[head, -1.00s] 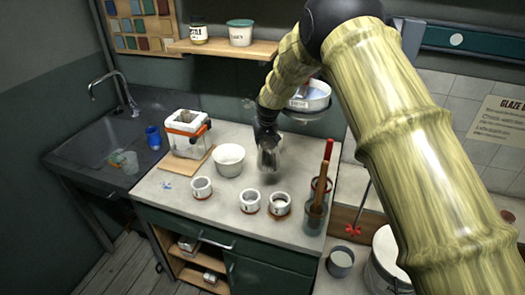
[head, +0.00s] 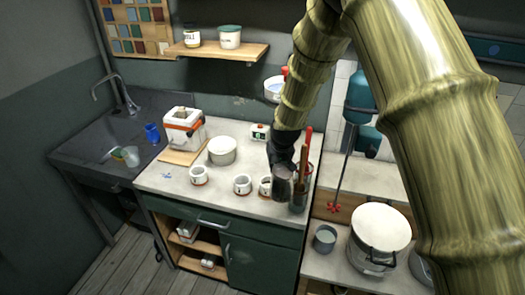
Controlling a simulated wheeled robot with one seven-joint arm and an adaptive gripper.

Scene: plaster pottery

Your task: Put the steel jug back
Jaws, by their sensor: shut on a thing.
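My gripper (head: 283,168) hangs over the right end of the worktop, shut on the steel jug (head: 283,187). The jug is small, greyish and dark in shadow, and its upper part is hidden by the gripper. In the picture it overlaps the right side of a small white cup (head: 264,187) and the left edge of the jars with tools (head: 299,198). I cannot tell whether the jug touches the worktop or these things.
Two more white cups (head: 242,185) (head: 198,175) and a white bowl (head: 221,151) stand on the worktop (head: 222,194). A white lidded bucket (head: 380,232) stands lower right.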

